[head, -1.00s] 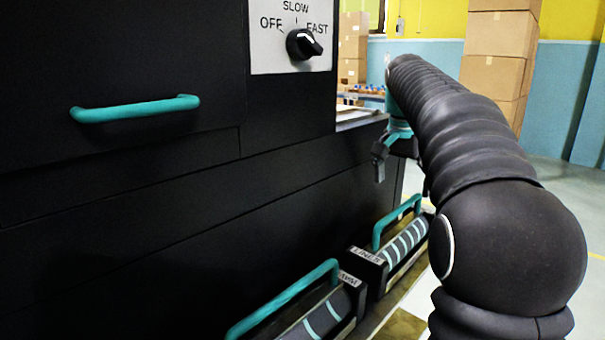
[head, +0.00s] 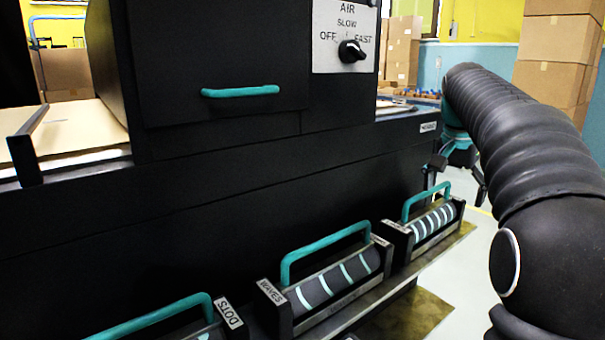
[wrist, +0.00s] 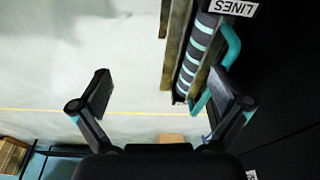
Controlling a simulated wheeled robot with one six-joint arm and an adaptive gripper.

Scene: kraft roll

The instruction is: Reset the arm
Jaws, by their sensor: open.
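In the head view my gripper (head: 457,178) is small and partly hidden by my arm (head: 530,140), to the right of the black machine. The striped roller with the LINES label (wrist: 196,55) lies beside and beyond the right finger in the wrist view. It also shows in the head view (head: 433,222), with its teal handle up. I cannot tell whether the right finger touches its handle.
The black machine (head: 200,215) fills the left, with a teal drawer handle (head: 240,91) and a knob (head: 351,51) near OFF, SLOW and FAST. The WAVES roller (head: 335,282) and DOTS roller (head: 228,314) sit in front. Cardboard boxes (head: 550,60) stand behind. Floor at right is clear.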

